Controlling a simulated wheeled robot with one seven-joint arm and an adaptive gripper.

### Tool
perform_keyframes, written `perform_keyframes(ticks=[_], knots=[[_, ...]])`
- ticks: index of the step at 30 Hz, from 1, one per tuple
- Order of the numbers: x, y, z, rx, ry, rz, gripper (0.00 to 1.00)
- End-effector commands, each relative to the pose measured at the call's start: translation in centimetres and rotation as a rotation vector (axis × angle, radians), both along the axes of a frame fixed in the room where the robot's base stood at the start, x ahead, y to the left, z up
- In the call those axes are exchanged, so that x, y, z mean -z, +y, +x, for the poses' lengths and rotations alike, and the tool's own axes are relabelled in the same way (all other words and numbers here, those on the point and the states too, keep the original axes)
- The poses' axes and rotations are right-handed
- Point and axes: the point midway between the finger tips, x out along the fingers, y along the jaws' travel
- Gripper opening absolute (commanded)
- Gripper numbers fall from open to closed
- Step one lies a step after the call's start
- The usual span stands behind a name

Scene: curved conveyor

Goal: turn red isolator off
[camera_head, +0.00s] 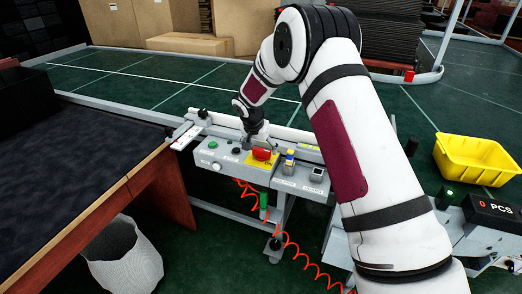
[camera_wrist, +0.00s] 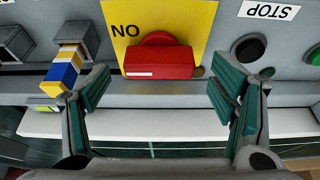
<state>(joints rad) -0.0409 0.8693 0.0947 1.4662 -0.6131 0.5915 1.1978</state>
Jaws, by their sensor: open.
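The red isolator (camera_head: 262,154) sits on a yellow plate (camera_head: 249,158) on the grey control panel in the head view. In the wrist view the isolator (camera_wrist: 158,58) is a red block-shaped handle lying crosswise, with a rounded red part behind it. The gripper (camera_head: 256,138) also shows just behind the isolator in the head view. No contact with the handle is visible.
A blue, yellow and white striped block (camera_wrist: 66,68) stands near the left finger. A dark round button (camera_wrist: 249,47) lies by the right finger, near the STOP label (camera_wrist: 268,10). A yellow bin (camera_head: 472,160) stands at the right, and a dark table (camera_head: 70,150) at the left.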

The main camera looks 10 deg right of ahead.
Motion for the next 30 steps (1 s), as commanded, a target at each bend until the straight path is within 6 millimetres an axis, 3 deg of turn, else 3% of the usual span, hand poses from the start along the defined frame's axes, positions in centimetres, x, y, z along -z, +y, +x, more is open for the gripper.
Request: perform_keyframes(ticks=[6,14,17,21,30], knots=[[1.41,-0.43,0.50,0.000,0.000,-0.001,0.78],[1.53,-0.43,0.52,0.000,0.001,-0.001,0.78],[1.52,-0.43,0.52,0.000,0.001,-0.001,0.62],[1.52,-0.42,0.51,0.000,0.001,-0.001,0.31],[1.51,-0.45,0.49,-0.017,0.000,0.000,0.30]])
